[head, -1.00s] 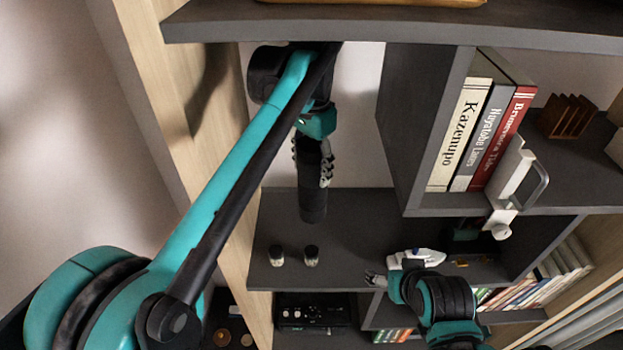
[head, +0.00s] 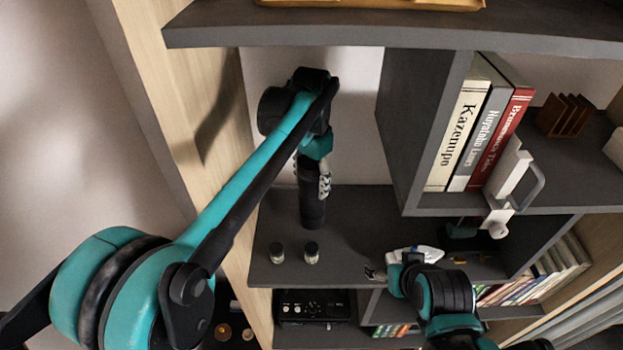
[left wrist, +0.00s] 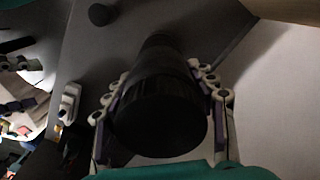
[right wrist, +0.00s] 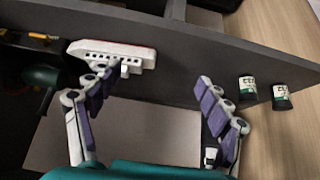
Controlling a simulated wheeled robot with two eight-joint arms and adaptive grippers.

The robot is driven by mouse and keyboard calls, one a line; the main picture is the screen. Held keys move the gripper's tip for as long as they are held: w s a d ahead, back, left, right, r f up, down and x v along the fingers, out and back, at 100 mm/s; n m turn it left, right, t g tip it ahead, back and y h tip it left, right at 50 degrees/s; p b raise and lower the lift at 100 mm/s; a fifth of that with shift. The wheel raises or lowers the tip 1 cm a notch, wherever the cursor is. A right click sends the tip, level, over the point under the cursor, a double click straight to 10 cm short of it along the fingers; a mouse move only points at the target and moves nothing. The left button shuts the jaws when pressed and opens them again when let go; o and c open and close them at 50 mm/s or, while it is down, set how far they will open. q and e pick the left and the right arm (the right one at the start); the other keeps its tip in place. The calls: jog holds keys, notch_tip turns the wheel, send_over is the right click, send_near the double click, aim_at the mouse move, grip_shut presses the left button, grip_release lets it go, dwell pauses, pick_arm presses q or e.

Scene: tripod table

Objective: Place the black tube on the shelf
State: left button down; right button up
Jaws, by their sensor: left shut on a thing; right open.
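The black tube (head: 312,211) is upright over the dark grey middle shelf (head: 350,225), towards its back left. My left gripper (head: 312,182) is shut on the tube's upper part. In the left wrist view the tube (left wrist: 158,110) sits between the two fingers (left wrist: 160,95). Its lower end is at or close to the shelf; I cannot tell whether it touches. My right gripper (right wrist: 150,95) is open and empty by the shelf's front edge, and it also shows at the lower right of the head view (head: 378,273).
Two small jars (head: 276,253) (head: 311,252) stand at the shelf's front left. A white and red object (right wrist: 112,55) lies near my right gripper. Books (head: 473,135) stand in the upper right compartment. A wooden side panel (head: 195,100) bounds the left; an upper shelf (head: 330,31) overhangs.

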aim_at(311, 162)
pick_arm(q)
jog(key=shift+f, duration=0.1)
jog(key=c, duration=0.5)
grip_release()
jog(key=shift+c, duration=0.2)
jog(key=shift+r, duration=0.55)
notch_tip(311, 162, up, 7)
jog(key=shift+f+b, duration=0.2)
jog(key=shift+b, duration=0.2)
